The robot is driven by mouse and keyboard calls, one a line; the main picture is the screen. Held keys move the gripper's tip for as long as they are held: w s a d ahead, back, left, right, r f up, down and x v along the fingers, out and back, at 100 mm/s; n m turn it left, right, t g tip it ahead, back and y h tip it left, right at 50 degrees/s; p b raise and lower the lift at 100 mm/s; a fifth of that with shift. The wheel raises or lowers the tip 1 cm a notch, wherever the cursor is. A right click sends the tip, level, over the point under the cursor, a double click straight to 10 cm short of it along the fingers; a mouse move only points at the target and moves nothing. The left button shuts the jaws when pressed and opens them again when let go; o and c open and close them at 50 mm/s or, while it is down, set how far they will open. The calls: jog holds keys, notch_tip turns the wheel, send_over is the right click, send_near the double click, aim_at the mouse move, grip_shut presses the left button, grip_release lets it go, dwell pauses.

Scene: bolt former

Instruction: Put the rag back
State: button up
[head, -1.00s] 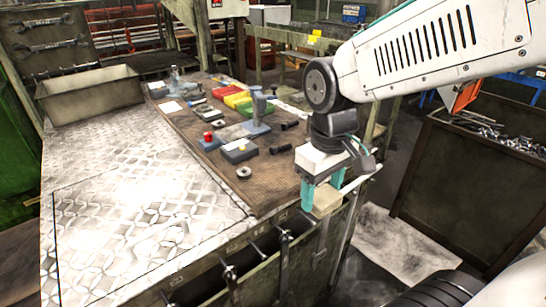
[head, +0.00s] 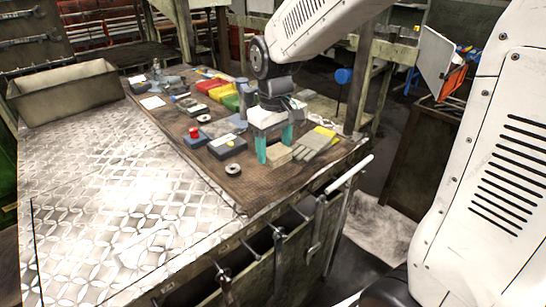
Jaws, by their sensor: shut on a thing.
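The rag (head: 280,154) looks like a small beige folded block in the head view. My gripper (head: 274,152) has teal fingers and is shut on the rag, low over the right part of the brown mat (head: 232,192). I cannot tell whether the rag touches the mat. Part of the rag is hidden behind the fingers. A grey and yellow pair of what looks like gloves (head: 316,145) lies just right of the rag.
A grey box with a red button (head: 194,137), a blue-grey box (head: 227,146) and a dark ring (head: 233,169) lie left of my gripper. Coloured boxes (head: 222,91) stand farther back. A metal bin (head: 65,92) is at far left. The patterned metal bench top (head: 110,190) is clear.

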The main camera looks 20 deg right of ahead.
aim_at(274, 149)
jog(key=shift+w+f, duration=0.15)
jog(key=shift+f, duration=1.65)
jog(key=shift+f, duration=0.2)
jog(key=o, duration=0.7)
jog(key=shift+r, duration=0.1)
